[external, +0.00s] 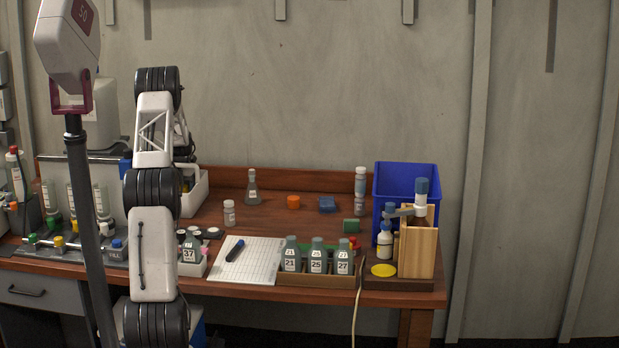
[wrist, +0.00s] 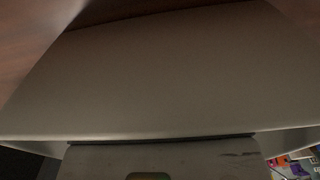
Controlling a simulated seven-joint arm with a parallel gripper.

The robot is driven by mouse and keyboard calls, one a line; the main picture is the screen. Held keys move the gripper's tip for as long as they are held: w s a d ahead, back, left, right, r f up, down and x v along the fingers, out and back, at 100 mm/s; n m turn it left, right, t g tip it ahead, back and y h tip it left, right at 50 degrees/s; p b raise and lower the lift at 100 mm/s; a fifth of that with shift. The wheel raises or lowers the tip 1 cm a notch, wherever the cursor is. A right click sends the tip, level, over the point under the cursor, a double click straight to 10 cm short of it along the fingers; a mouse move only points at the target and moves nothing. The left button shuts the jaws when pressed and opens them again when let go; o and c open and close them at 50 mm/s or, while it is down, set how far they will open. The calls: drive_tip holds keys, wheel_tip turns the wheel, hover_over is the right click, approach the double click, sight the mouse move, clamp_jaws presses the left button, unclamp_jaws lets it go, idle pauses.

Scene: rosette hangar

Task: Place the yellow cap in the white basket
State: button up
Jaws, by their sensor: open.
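A flat round yellow disc (external: 384,270), which looks like the yellow cap, lies on the dark brown base at the front right of the bench in the external view. A white bin (external: 200,194) stands at the back left of the bench, partly hidden by my arm. A smaller white basket (external: 192,268) holding bottles stands nearer the front, also partly behind my arm. I cannot tell which is the basket named. My gripper's fingers show in neither view. In the wrist view a large pale surface (wrist: 160,80) fills most of the picture; I cannot identify it.
A green-brown rack (external: 316,281) with numbered bottles stands at the front, left of a wooden stand (external: 419,245). A blue bin (external: 407,179) is at the back right. A gridded sheet (external: 246,262) carries a marker. An orange cap (external: 293,202) and a flask (external: 253,190) stand behind.

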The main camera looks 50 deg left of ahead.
sight(200, 185)
drive_tip(key=shift+r, duration=0.1)
wheel_tip(200, 185, up, 12)
idle(0.8)
drive_tip(key=shift+r, duration=0.1)
idle(0.3)
idle(0.5)
